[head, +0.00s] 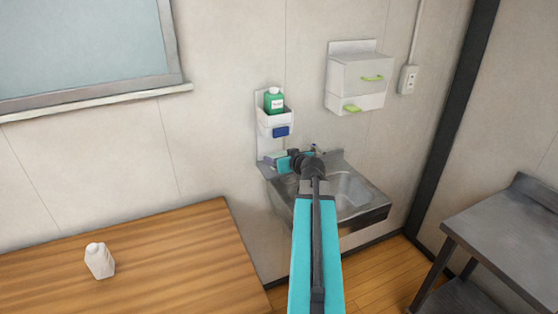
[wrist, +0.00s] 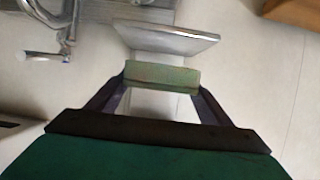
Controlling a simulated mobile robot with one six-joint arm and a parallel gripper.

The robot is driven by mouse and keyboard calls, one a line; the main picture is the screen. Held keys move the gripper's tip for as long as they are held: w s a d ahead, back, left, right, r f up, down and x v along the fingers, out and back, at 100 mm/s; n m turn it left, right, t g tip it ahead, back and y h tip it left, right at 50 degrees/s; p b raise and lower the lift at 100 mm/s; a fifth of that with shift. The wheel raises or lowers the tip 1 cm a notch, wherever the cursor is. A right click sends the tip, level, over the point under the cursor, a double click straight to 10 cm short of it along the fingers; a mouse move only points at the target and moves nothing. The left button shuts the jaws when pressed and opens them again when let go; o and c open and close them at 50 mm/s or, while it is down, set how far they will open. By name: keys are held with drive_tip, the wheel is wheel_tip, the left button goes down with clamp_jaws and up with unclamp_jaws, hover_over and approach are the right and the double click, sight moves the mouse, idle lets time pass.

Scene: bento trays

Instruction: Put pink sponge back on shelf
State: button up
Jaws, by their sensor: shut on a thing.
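My gripper (wrist: 162,88) is shut on a sponge (wrist: 162,74) in the wrist view. The sponge looks dull green, with a thin darker layer along its near edge; I see no pink on it. A pale ledge of the wall shelf (wrist: 172,40) shows just beyond the sponge. I cannot tell whether they touch. In the head view the white wall shelf (head: 262,147) hangs left of the sink, and my gripper (head: 283,161) is at its lower part. My wrist partly hides the spot there.
A green bottle (head: 274,101) stands in the shelf's upper bin, with a blue item (head: 281,132) below it. The steel sink (head: 362,193) is close on the right. A white dispenser (head: 352,80) hangs above. A wooden table (head: 180,260) with a white bottle (head: 99,261) is at left.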

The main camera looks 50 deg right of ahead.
drive_tip(key=shift+w+d+p, duration=0.2)
drive_tip(key=shift+w+d, duration=0.05)
drive_tip(key=shift+w, duration=0.35)
drive_tip(key=shift+w+d+p, duration=0.15)
drive_tip(key=shift+w+d, duration=0.1)
drive_tip(key=shift+w, duration=0.3)
drive_tip(key=shift+f, duration=0.1)
drive_tip(key=shift+f, duration=0.1)
drive_tip(key=shift+f+p, duration=0.8)
drive_tip(key=shift+f, duration=0.85)
drive_tip(key=shift+f+b, duration=0.2)
drive_tip(key=shift+b, duration=0.15)
drive_tip(key=o, duration=1.1)
drive_tip(key=shift+r, duration=0.1)
drive_tip(key=shift+r+p, duration=0.2)
drive_tip(key=shift+p, duration=0.2)
